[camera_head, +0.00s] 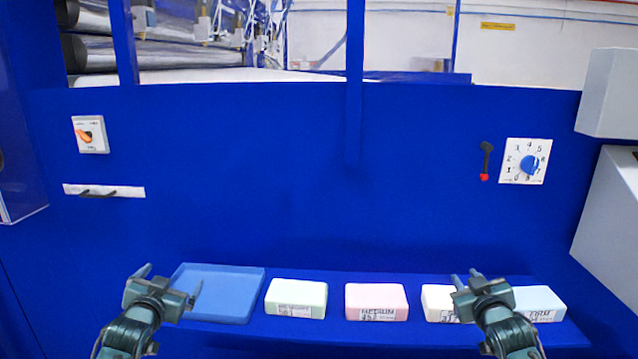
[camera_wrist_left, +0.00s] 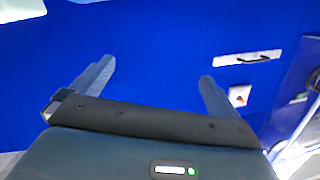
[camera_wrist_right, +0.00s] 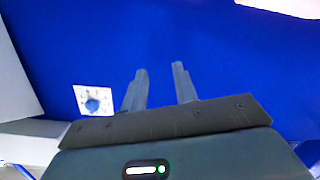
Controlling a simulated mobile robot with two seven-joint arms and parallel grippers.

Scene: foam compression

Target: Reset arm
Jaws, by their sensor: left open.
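My left gripper (camera_head: 172,280) is in front of the blue tray (camera_head: 225,292) at the shelf's left end. Its fingers are spread wide with nothing between them, as the left wrist view shows (camera_wrist_left: 156,72). My right gripper (camera_head: 465,277) is in front of the cream block (camera_head: 436,301) and hides part of it. In the right wrist view (camera_wrist_right: 160,69) its fingers are a smaller distance apart, with nothing between them. Both arms come up from the bottom of the head view, and the grippers point toward the blue wall.
A pale green block (camera_head: 296,298), a pink block (camera_head: 377,301) and a light blue block (camera_head: 539,304) stand on the blue shelf. The wall carries an orange switch (camera_head: 89,135), a white handle plate (camera_head: 104,191), a red-tipped lever (camera_head: 485,161) and a blue dial (camera_head: 526,162). Grey boxes stand at right.

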